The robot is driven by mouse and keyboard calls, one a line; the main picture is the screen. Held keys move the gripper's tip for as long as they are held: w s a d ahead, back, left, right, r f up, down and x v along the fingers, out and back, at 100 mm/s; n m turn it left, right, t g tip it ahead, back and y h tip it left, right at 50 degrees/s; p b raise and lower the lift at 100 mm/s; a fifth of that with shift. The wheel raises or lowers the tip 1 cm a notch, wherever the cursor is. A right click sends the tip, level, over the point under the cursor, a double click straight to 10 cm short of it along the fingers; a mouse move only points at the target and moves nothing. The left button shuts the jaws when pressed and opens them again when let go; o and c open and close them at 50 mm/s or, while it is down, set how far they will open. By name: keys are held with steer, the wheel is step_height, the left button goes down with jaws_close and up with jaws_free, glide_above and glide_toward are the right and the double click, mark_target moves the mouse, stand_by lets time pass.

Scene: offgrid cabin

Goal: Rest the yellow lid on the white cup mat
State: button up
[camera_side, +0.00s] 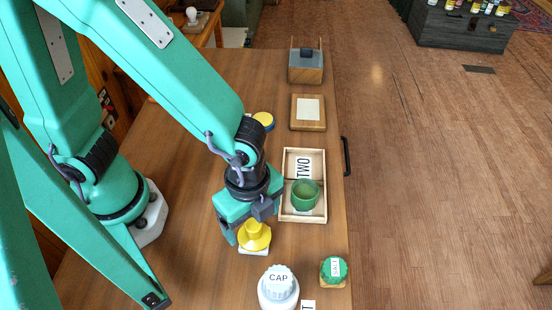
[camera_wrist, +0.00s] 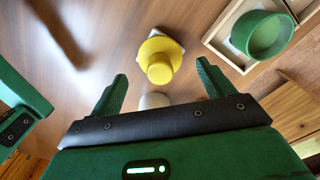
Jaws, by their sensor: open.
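The yellow lid (camera_side: 254,238) has a wide brim and a raised round knob. It sits on the white cup mat (camera_side: 252,251), whose pale edge shows under the brim. In the wrist view the lid (camera_wrist: 158,57) lies just ahead of my fingertips, with a corner of the mat (camera_wrist: 181,44) showing beside it. My gripper (camera_side: 250,219) is over the lid, pointing down. In the wrist view its two green fingers (camera_wrist: 161,75) are spread apart with nothing held between them. Part of the mat is hidden by the lid.
A wooden tray (camera_side: 286,216) marked TWO holds a green cup (camera_side: 305,193) close by on the right. A white jar marked CAP (camera_side: 278,290) and a green-topped jar (camera_side: 334,269) stand in front. A wooden block with a pale top (camera_side: 308,125) is farther back.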

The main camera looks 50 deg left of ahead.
steer(key=shift+r, duration=3.1)
steer(key=shift+w+a, duration=0.1)
steer(key=shift+w+a+r, duration=0.15)
steer(key=shift+a+r, duration=0.05)
steer(key=w+a+r+n+t, duration=0.2)
steer(key=a+r+n, duration=0.4)
steer(key=a+n, duration=0.3)
steer(key=w+a+r+n+t, duration=0.1)
steer(key=a+r+n+t, duration=0.2)
steer(key=a+n, duration=0.6)
steer(key=a+r, duration=0.2)
steer(key=a, duration=0.1)
steer(key=shift+w+a+r+t, duration=0.25)
steer(key=shift+w+r+t, duration=0.05)
steer(key=shift+w+r, duration=0.1)
